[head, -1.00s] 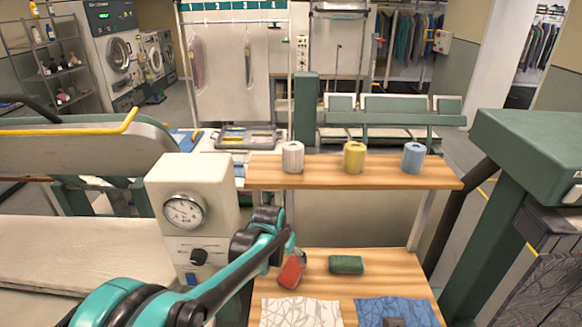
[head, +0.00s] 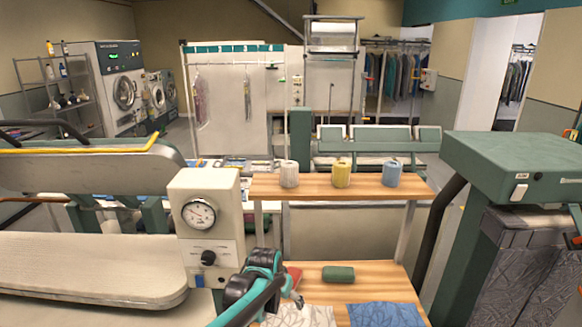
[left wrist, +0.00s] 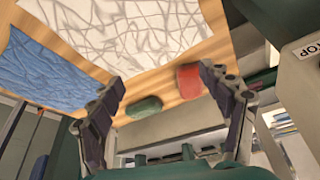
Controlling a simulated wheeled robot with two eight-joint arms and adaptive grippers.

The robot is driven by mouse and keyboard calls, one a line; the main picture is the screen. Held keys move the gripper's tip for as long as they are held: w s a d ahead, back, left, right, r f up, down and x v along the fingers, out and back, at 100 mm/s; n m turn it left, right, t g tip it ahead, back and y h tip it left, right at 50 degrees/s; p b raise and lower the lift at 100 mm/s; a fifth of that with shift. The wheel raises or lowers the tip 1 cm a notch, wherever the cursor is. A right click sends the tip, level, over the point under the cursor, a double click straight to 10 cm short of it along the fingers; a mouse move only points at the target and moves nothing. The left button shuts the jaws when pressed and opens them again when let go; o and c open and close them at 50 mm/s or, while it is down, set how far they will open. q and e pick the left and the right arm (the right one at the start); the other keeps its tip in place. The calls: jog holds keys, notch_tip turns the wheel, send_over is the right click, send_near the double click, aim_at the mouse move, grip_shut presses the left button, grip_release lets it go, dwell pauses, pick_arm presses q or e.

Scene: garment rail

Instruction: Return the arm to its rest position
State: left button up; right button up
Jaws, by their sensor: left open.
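My left gripper (head: 292,293) is at the front left of the low wooden shelf, its arm coming up from the bottom edge. In the left wrist view my left gripper (left wrist: 162,80) has its fingers spread wide, with nothing between them. A red block (head: 294,275) lies on the wood, partly hidden behind the gripper; it also shows near one fingertip in the left wrist view (left wrist: 188,80). A green block (head: 338,273) lies to its right, and it shows in the left wrist view (left wrist: 144,107). My right gripper is not in view.
A white patterned cloth (head: 302,316) and a blue one (head: 385,315) lie at the shelf's front. A gauge box (head: 208,220) stands close left of my arm. Three spools, white (head: 289,174), yellow (head: 340,175) and blue (head: 392,174), stand on the upper shelf (head: 270,188).

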pick_arm(q)
jog(key=s+a+r+n+t+b, duration=0.1)
jog(key=s+a+r, duration=0.2)
jog(key=s+a, duration=0.25)
jog(key=s+a+r+n+b, duration=0.1)
jog(key=s+a+r, duration=0.25)
jog(key=s, duration=0.35)
jog(key=s+a+f+n+t+y, duration=0.1)
jog(key=s+a, duration=0.2)
jog(key=s, duration=0.4)
jog(key=s+a+f+n+t+b, duration=0.1)
jog(key=s+a+f, duration=0.1)
jog(key=s, duration=0.5)
jog(key=shift+s+a+f+y, duration=0.15)
jog(key=shift+a+f+y, duration=0.2)
jog(key=shift+a, duration=0.4)
